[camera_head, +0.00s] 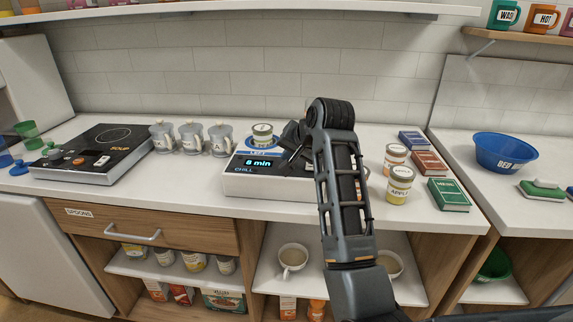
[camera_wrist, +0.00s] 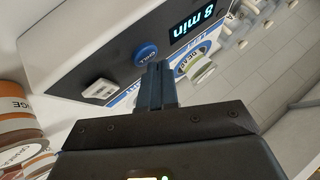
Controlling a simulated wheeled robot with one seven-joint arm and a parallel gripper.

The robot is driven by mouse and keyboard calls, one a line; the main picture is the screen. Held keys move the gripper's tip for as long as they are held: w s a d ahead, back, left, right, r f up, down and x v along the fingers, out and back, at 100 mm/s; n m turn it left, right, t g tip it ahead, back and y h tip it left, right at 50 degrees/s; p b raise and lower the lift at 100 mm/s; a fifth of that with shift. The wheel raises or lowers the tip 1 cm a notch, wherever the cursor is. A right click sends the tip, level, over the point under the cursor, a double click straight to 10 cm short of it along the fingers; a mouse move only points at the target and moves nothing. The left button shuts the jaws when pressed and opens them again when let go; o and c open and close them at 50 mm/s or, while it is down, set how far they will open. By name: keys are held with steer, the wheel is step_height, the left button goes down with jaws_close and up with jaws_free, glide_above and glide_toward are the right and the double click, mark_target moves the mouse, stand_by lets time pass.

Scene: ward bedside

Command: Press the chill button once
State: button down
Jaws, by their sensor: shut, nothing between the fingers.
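The chill button (camera_wrist: 146,53) is a round blue button marked CHILL on the sloped panel of a white appliance (camera_head: 243,185). The appliance also shows in the wrist view (camera_wrist: 70,40), with a lit display reading 8 min (camera_wrist: 193,23) and a white square button (camera_wrist: 100,90). In the head view my arm hides the button side of the panel. My gripper (camera_wrist: 157,68) is shut and empty, its tips right by the lower edge of the blue button. I cannot tell whether they touch it. The gripper also shows in the head view (camera_head: 291,140), over the appliance.
A jar (camera_head: 262,134) stands on the round pad on top of the appliance. Grey canisters (camera_head: 192,138) and a hob (camera_head: 95,150) are to the left. Jars (camera_head: 399,186) and boxes (camera_head: 448,195) are to the right. A blue bowl (camera_head: 503,152) stands on the right counter.

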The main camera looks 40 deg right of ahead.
steer(key=shift+f, duration=0.4)
stand_by(0.6)
steer(key=shift+r+p, duration=0.85)
steer(key=shift+p, duration=0.1)
steer(key=shift+r+p, duration=2.1)
steer(key=shift+r, duration=0.45)
steer(key=shift+a+f, duration=0.1)
